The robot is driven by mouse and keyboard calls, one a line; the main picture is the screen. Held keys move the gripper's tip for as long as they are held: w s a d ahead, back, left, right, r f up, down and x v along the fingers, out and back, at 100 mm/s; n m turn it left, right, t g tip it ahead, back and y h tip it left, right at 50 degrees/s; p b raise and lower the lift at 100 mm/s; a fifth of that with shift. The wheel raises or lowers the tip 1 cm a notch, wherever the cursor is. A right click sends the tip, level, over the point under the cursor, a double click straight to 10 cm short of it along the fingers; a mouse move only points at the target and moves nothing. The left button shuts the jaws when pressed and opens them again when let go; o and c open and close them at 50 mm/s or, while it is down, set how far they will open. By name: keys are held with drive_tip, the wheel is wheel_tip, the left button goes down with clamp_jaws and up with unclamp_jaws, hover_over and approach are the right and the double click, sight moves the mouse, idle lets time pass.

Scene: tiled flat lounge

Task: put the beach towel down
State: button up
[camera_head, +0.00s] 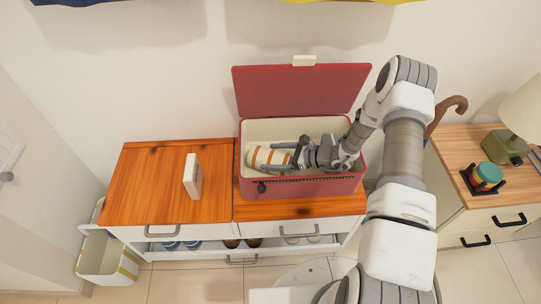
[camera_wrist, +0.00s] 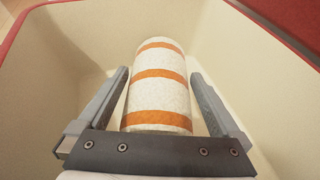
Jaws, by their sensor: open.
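The beach towel (camera_head: 268,157) is a white roll with orange stripes. It lies inside the red box (camera_head: 302,188), which has a cream inside and a raised lid (camera_head: 300,90). In the wrist view the towel (camera_wrist: 159,88) lies lengthwise between my gripper's two fingers. My gripper (camera_wrist: 160,95) is open around the towel, with a gap showing on both sides. In the head view my gripper (camera_head: 290,153) reaches into the box from the right. The near end of the towel is partly hidden by the gripper base.
The box stands on an orange wooden cabinet (camera_head: 150,185) with shoes on the shelf below. A white upright block (camera_head: 192,176) stands left of the box. A bin (camera_head: 105,255) stands at lower left.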

drive_tip(key=p+v, duration=0.2)
drive_tip(key=v, duration=0.8)
drive_tip(key=s+a+r+n+g+h, duration=0.15)
drive_tip(key=r+n, duration=0.25)
drive_tip(key=r, duration=0.4)
drive_tip(key=s+r+n+g+h, duration=0.1)
drive_tip(key=s+r+n+g, duration=0.2)
drive_tip(key=r, duration=0.4)
drive_tip(key=s+a+r+n+h, duration=0.1)
drive_tip(key=s+r+n+h, duration=0.15)
drive_tip(key=r+n, duration=0.4)
drive_tip(key=s+d+r+n+t+h, duration=0.1)
drive_tip(key=s+r+n+t+h, duration=0.1)
drive_tip(key=s+r, duration=0.6)
drive_tip(key=s+d+r+n+t+h, duration=0.2)
drive_tip(key=s+r+n+t+h, duration=0.1)
drive_tip(key=s+r+n+h, duration=0.2)
drive_tip(key=s+r+n, duration=0.2)
drive_tip(key=s+r, duration=0.2)
drive_tip(key=shift+s+d+r, duration=0.2)
drive_tip(key=shift+d, duration=0.15)
drive_tip(key=shift+r, duration=0.1)
wheel_tip(320, 180, up, 21)
drive_tip(key=p, duration=2.1)
drive_tip(key=shift+p, duration=0.3)
